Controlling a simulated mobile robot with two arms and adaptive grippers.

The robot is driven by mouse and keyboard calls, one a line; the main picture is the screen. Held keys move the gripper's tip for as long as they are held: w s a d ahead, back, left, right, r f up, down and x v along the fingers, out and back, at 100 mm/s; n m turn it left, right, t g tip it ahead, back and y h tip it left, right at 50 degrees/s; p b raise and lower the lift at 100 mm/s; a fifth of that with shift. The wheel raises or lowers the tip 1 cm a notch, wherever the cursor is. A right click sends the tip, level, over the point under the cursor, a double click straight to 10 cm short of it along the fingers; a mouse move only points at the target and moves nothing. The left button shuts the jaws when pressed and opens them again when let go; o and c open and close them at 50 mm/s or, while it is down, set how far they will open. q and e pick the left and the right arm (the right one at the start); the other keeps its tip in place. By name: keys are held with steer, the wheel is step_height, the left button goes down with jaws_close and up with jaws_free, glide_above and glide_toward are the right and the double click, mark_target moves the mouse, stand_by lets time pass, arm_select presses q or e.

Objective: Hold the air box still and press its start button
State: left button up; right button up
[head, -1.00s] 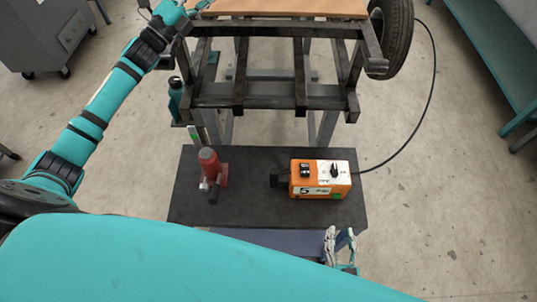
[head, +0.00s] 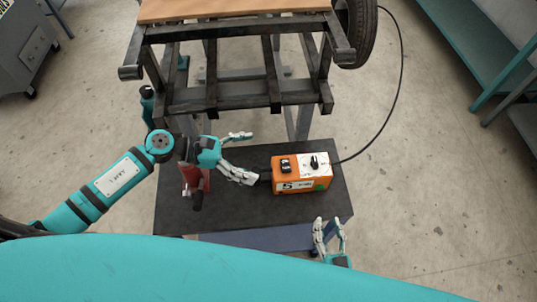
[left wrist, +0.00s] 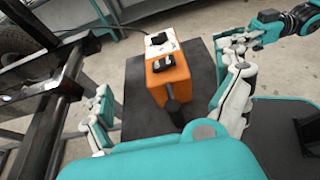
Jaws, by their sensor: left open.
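The orange air box (head: 292,184) stands on the dark tabletop. A black switch block (head: 286,166) and a dark knob on a white plate (head: 315,162) are on its top. I cannot tell which control is the start button. My left gripper (head: 254,158) is open and empty just left of the box, its fingers pointing toward it. In the left wrist view the box (left wrist: 172,82) lies between the spread fingers, beyond them, with no clear contact. My right gripper (head: 329,224) is open and empty in front of the box, near the table's front edge.
A red jack (head: 190,185) stands left of the box, partly hidden by my left arm. The black work table (head: 230,218) has bare room in front. A black metal frame (head: 240,98) and a wheel (head: 357,35) are behind. A black hose (head: 400,90) runs from the box.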

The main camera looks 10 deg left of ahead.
mark_target(312, 165)
arm_select(q)
steer(key=x, duration=1.7)
steer(key=shift+w+d+f, duration=0.1)
steer(key=shift+d+f, duration=0.05)
steer(key=shift+f, duration=0.05)
steer(key=c, duration=1.5)
steer(key=o, duration=1)
steer(key=shift+c, duration=0.2)
steer(key=shift+f, duration=0.1)
steer(key=c, duration=0.9)
steer(key=shift+o, duration=0.2)
steer(key=shift+f, duration=0.1)
arm_select(e)
steer(key=shift+c, duration=0.4)
